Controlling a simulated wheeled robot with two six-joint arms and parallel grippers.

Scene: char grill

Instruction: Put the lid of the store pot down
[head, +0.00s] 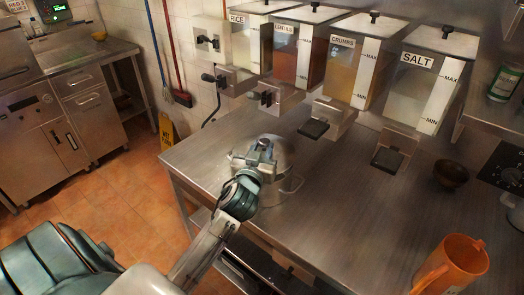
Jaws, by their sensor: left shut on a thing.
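My left gripper (263,148) comes in from below and is shut at the top of the steel lid (281,149). Its jaws hide the grip of the lid. My right gripper is out of view.
Dispensers marked rice (242,50), lentils (287,52), crumbs (342,65) and salt (418,85) line the wall behind the table (345,205). A dark bowl (452,176) and an orange jug (452,268) stand at the right. The table right of the pot is clear.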

